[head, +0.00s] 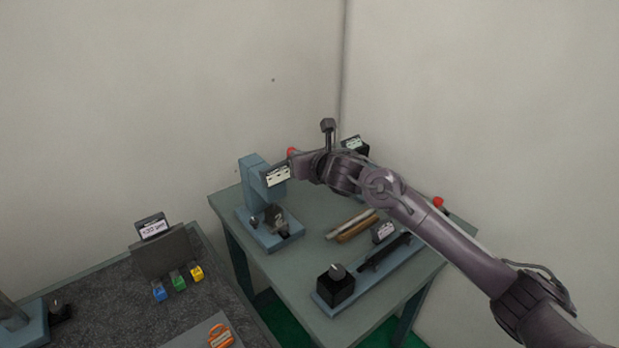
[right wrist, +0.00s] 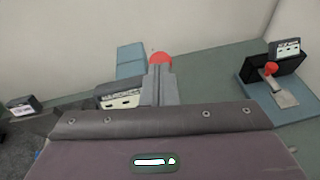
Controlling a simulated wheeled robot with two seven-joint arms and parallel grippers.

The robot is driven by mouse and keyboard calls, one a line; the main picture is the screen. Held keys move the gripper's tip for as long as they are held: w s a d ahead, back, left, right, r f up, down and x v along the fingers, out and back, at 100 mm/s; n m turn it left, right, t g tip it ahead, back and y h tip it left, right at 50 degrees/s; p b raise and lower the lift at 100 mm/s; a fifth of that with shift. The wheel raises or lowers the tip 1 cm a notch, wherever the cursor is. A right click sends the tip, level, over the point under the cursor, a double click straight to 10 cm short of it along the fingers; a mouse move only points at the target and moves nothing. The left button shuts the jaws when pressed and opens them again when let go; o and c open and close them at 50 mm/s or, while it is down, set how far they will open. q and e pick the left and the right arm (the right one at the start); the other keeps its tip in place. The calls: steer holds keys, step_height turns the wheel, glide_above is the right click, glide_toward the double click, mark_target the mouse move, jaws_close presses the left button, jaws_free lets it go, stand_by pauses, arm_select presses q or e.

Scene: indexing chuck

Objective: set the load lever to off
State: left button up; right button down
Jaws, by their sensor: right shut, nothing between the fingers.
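A blue-grey press-like machine (head: 254,180) stands at the table's back left, with a white label on its head. A red ball knob (head: 291,152) shows at its upper right; the right wrist view shows it too (right wrist: 160,58), just beyond my fingertips. I cannot tell whether they touch it. My right gripper (head: 294,158) is shut and empty beside the knob; its fingers (right wrist: 161,85) partly cover the machine in the right wrist view. The knob's stem is hidden. The label text is too small to read, so I cannot confirm this is the load lever. My left gripper is out of view.
A labelled black box with a red-knobbed lever (right wrist: 271,68) stands at the right wrist view's right. Another red knob (head: 438,202) is at the table's right. A black dial box (head: 336,287) and wooden bars (head: 352,226) lie in front. A dark side table (head: 110,300) is left.

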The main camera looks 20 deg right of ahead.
steer(key=w+r, duration=0.1)
steer(key=w+a+r+g, duration=0.1)
steer(key=shift+w+r+p, duration=0.25)
steer(key=shift+w+p, duration=0.1)
steer(key=shift+w, duration=0.05)
steer(key=shift+w+a+f+g, duration=0.1)
steer(key=shift+w+a+g, duration=0.05)
steer(key=shift+w+g, duration=0.2)
steer(key=w, duration=0.1)
steer(key=w+a+r+b, duration=0.1)
steer(key=shift+w, duration=0.35)
steer(key=shift+r, duration=0.15)
steer(key=shift+r+p, duration=0.45)
steer(key=shift+r, duration=0.25)
